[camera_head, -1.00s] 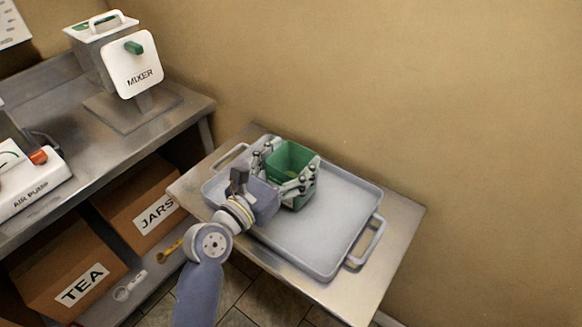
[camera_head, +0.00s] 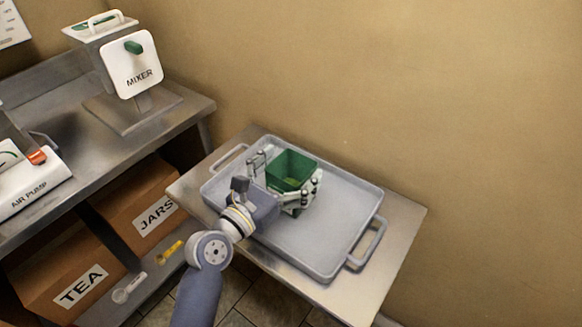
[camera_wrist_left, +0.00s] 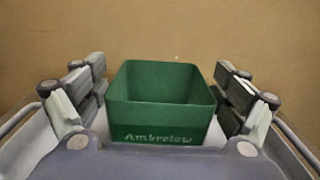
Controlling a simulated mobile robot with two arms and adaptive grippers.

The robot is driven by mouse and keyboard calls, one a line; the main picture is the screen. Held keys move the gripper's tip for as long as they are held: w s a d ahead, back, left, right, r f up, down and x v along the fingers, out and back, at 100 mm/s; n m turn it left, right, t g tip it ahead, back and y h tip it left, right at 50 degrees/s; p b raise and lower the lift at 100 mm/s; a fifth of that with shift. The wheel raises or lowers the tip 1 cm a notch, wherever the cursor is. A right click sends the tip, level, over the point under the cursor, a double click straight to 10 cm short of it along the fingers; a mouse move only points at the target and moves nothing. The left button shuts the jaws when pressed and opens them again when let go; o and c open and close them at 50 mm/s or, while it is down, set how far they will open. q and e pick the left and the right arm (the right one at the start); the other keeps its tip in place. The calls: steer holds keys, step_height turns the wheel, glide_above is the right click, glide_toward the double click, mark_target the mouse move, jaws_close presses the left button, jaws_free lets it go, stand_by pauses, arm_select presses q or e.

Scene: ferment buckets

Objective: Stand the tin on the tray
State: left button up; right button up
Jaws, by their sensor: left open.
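The tin is a green, square, open-topped box (camera_head: 291,168) standing upright on the grey tray (camera_head: 310,240), towards its far left part. In the left wrist view the tin (camera_wrist_left: 160,120) shows pale lettering on its near face. My left gripper (camera_head: 286,176) is open, with one finger on each side of the tin. In the left wrist view there are visible gaps between the tin and both fingers of the gripper (camera_wrist_left: 160,92). The tin's base is partly hidden by the gripper. My right gripper is not in view.
The tray lies on a small metal table (camera_head: 400,215) against the wall. Its right and front parts are bare. A metal bench at the left bears a mixer (camera_head: 135,65) and an air pump (camera_head: 30,185), with cardboard boxes (camera_head: 75,275) below.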

arm_select(q)
steer(key=shift+r, duration=0.15)
steer(key=b+v, duration=0.1)
steer(key=v, duration=1.1)
